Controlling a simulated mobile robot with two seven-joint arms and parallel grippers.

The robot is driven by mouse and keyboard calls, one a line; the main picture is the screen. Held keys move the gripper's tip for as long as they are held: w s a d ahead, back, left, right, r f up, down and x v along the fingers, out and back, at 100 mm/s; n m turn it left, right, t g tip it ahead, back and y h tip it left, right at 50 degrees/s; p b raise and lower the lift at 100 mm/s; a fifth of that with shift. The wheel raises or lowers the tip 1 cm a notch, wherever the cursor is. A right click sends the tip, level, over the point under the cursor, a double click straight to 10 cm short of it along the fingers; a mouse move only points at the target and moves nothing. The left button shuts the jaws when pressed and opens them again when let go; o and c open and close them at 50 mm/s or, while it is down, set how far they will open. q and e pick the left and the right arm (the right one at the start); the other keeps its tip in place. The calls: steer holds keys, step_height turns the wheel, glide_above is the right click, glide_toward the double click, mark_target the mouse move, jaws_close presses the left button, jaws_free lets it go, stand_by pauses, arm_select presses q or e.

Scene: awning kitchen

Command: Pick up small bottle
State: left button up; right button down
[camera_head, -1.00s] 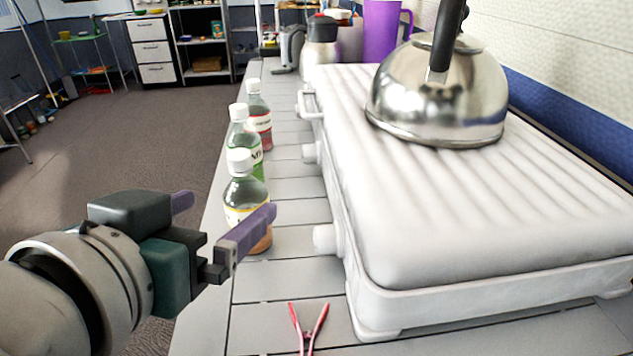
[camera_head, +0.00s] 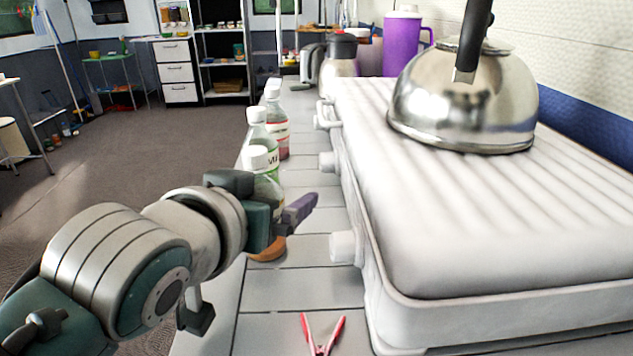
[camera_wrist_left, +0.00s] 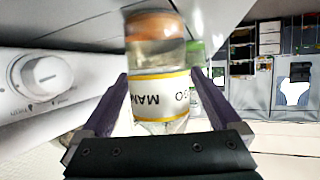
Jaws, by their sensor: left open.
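Three small bottles with white caps stand in a row along the left edge of the counter. The nearest bottle (camera_head: 256,160) has an orange base and is partly hidden by my left gripper. The middle bottle (camera_head: 257,117) has green on it, and the far bottle (camera_head: 281,132) has a red label. My left gripper (camera_head: 292,222) is open around the nearest bottle, low on its body. In the left wrist view the bottle with the MANGO label (camera_wrist_left: 160,92) appears upside down between the two purple fingers. Contact with the fingers cannot be told. My right gripper is not in view.
A white grill (camera_head: 480,200) with knobs stands right of the bottles, with a steel kettle (camera_head: 465,100) on it. Red tongs (camera_head: 322,335) lie at the counter's front. A purple jug (camera_head: 402,45) stands at the back. Bare counter lies between bottles and grill.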

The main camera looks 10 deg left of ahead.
arm_select(q)
steer(key=c, duration=1.3)
steer(key=shift+r, duration=0.1)
step_height(320, 180, up, 20)
steer(key=p, duration=0.6)
steer(key=shift+p, duration=0.4)
